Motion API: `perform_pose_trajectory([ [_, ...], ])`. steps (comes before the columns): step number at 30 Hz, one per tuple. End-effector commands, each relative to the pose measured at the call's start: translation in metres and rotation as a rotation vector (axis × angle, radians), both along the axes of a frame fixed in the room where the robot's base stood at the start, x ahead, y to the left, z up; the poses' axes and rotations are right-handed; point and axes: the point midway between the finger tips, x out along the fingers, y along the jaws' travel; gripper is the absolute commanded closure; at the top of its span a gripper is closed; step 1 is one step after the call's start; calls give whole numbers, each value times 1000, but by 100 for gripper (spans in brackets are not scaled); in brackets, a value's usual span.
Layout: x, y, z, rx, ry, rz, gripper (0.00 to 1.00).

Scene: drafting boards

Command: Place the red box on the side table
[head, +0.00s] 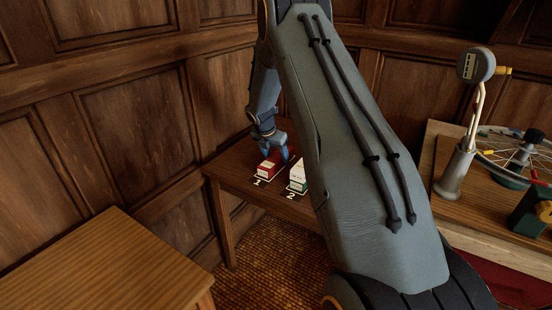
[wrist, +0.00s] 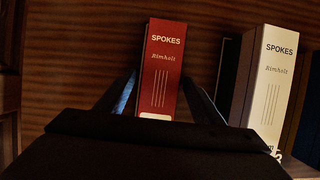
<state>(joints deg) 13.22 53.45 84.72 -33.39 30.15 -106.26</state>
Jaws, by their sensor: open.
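The red box (head: 267,169) stands on a dark wood table (head: 257,192) at the mark "1". In the wrist view the red box (wrist: 163,70) reads "SPOKES Rimholt" and stands upright between my fingers.
At right a workbench (head: 480,215) holds a gauge stand (head: 457,172) and a wheel (head: 515,160). Panelled walls stand behind.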

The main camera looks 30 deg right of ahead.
Motion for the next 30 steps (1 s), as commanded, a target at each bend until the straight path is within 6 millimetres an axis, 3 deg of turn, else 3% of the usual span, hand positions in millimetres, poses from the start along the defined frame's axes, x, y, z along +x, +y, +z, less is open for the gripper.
perform_pose_trajectory([
  [15,-17,31,86,-1,-3,1,38],
  [23,-24,40,108,3,-3,-6,38],
  [26,-35,51,113,32,-18,-72,38],
  [30,-77,85,122,131,-74,-325,38],
])
